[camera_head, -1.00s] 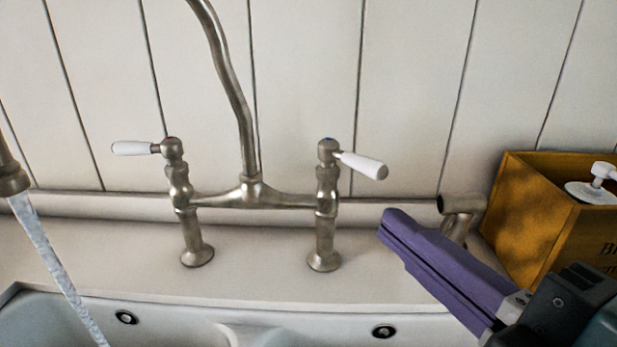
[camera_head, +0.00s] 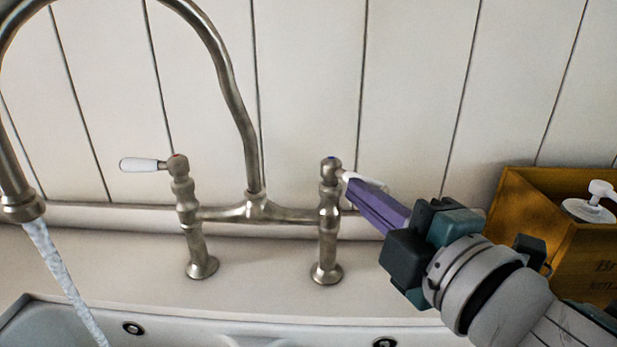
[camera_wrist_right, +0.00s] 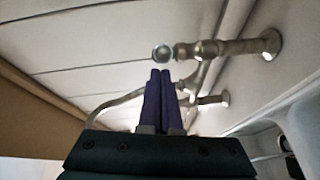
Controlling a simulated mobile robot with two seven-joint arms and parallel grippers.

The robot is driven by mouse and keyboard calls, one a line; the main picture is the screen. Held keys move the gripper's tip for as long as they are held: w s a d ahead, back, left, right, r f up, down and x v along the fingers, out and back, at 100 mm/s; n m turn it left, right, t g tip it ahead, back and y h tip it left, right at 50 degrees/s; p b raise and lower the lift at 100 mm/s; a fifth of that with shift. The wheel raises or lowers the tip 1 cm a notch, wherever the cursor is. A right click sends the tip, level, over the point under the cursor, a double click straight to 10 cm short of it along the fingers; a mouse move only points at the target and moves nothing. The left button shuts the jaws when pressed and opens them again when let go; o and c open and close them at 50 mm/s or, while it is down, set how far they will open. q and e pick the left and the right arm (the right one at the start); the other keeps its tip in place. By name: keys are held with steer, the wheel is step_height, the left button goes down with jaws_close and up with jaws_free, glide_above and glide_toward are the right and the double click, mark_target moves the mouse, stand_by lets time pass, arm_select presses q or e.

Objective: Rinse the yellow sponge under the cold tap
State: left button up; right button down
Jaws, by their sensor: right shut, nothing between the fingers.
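The bridge tap (camera_head: 256,207) stands on the ledge behind the sink, and water (camera_head: 62,280) runs from its spout (camera_head: 22,207) at the left. The right handle (camera_head: 372,182), white with a blue-marked top, is partly hidden behind my right gripper (camera_head: 352,190). The left handle (camera_head: 142,165), white, points left. My right gripper has purple fingers, shut and empty, with the tips at the right handle; I cannot tell whether they touch it. The fingers also show in the right wrist view (camera_wrist_right: 160,78), pointing towards the tap. The yellow sponge and my left gripper are not in view.
A wooden box (camera_head: 530,215) with a white pump bottle (camera_head: 590,205) stands on the ledge at the right, close behind my right arm. The sink (camera_head: 45,325) runs along the bottom edge. The plank wall (camera_head: 300,90) closes off the back.

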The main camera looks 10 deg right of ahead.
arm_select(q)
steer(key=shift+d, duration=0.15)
arm_select(e)
steer(key=shift+d, duration=0.1)
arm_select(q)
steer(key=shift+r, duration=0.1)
arm_select(e)
steer(key=shift+d+y, duration=0.1)
steer(key=shift+y, duration=0.2)
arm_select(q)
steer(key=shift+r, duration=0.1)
arm_select(e)
steer(key=shift+d+n+y, duration=0.15)
steer(key=shift+n+y, duration=0.35)
steer(key=shift+n, duration=0.1)
arm_select(q)
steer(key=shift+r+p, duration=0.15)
steer(key=shift+p, duration=0.15)
arm_select(e)
steer(key=shift+w+d+n+g+y, duration=0.1)
steer(key=shift+d+n+g+y, duration=0.1)
steer(key=shift+n+g+y, duration=0.35)
steer(key=shift+w+d+n+g+y, duration=0.15)
steer(key=shift+n+y, duration=0.2)
steer(key=shift+y, duration=0.4)
